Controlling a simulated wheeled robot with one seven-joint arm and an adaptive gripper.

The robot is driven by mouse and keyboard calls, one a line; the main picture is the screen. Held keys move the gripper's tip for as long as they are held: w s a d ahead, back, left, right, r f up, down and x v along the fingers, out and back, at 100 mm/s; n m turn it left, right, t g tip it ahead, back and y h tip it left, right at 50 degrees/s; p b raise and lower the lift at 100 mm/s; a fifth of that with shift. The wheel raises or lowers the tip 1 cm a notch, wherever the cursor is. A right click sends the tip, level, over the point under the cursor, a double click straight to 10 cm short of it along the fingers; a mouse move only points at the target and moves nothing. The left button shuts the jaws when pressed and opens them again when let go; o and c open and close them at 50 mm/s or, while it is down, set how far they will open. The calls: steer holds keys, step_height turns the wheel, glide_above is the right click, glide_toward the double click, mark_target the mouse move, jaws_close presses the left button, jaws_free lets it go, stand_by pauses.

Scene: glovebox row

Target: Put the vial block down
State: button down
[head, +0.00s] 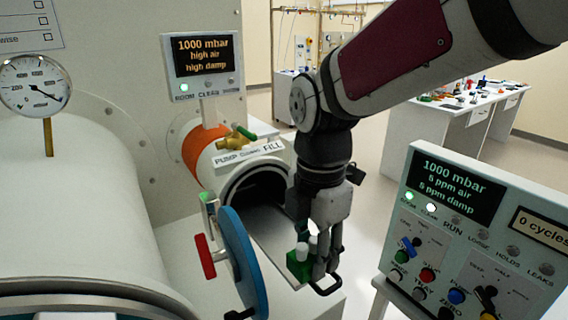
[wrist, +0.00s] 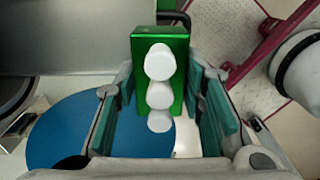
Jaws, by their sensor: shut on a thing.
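The vial block (head: 297,268) is green with white-capped vials. In the wrist view the block (wrist: 180,85) shows from above, with three white caps in a row. My gripper (head: 312,264) points down and is shut on the block, with a finger on each side in the wrist view (wrist: 160,105). The block is near the front end of a pale tray (head: 275,232) that reaches out of the round port (head: 258,188). I cannot tell whether the block's underside touches anything.
The open blue round door (head: 243,262) with a red handle (head: 204,256) stands close left of the block. A black loop handle (head: 327,286) is beside the gripper. A control panel (head: 470,235) stands at right. A white bench (head: 440,122) with small items is behind.

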glide_above(289, 244)
steer(key=shift+a+f, duration=0.1)
steer(key=shift+f, duration=0.4)
steer(key=shift+f+p, duration=0.45)
steer(key=shift+f, duration=1.25)
steer(key=shift+f, duration=0.1)
steer(key=c, duration=1.1)
jaws_free()
steer(key=shift+o, duration=0.2)
